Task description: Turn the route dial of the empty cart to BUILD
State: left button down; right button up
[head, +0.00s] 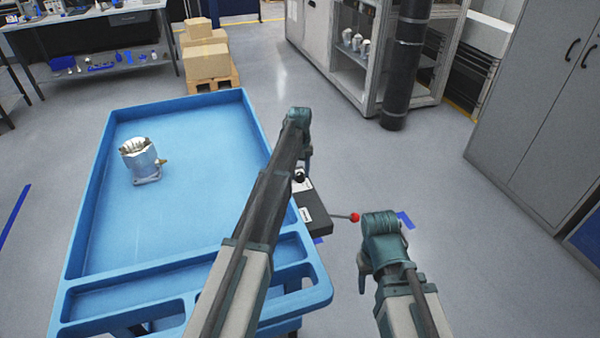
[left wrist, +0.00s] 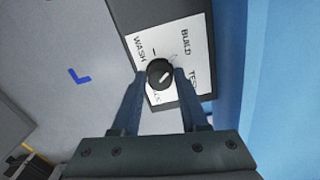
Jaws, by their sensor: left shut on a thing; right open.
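The route dial (left wrist: 160,72) is a round black knob with a white mark, on a white plate (left wrist: 160,112). BUILD, WASH and TEST labels show, and a further label is partly hidden by a finger. The mark's slant shows, but I cannot tell which label it points at. My left gripper (left wrist: 161,78) has its fingers on either side of the knob, shut on it. In the head view, my left gripper (head: 299,177) is at the dark control box (head: 314,214) on the blue cart's right side. The cart (head: 80,215) carries a silver housing (head: 141,160). My right gripper (head: 364,282) is open, apart from the cart.
A rod with a red ball (head: 355,217) sticks out right from the control box. Boxes on a pallet (head: 206,60), a workbench (head: 100,62), an open cabinet holding housings (head: 354,42) and grey lockers (head: 540,100) stand around.

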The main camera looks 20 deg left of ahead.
aim_at(300, 173)
pick_arm(q)
jog(key=shift+m, duration=0.5)
jog(key=shift+c, duration=2.2)
grip_release()
jog(key=shift+r, duration=0.15)
notch_tip(300, 173, up, 13)
jog(key=p, duration=1.3)
jog(key=shift+r+p, duration=0.2)
jog(key=shift+p, duration=0.2)
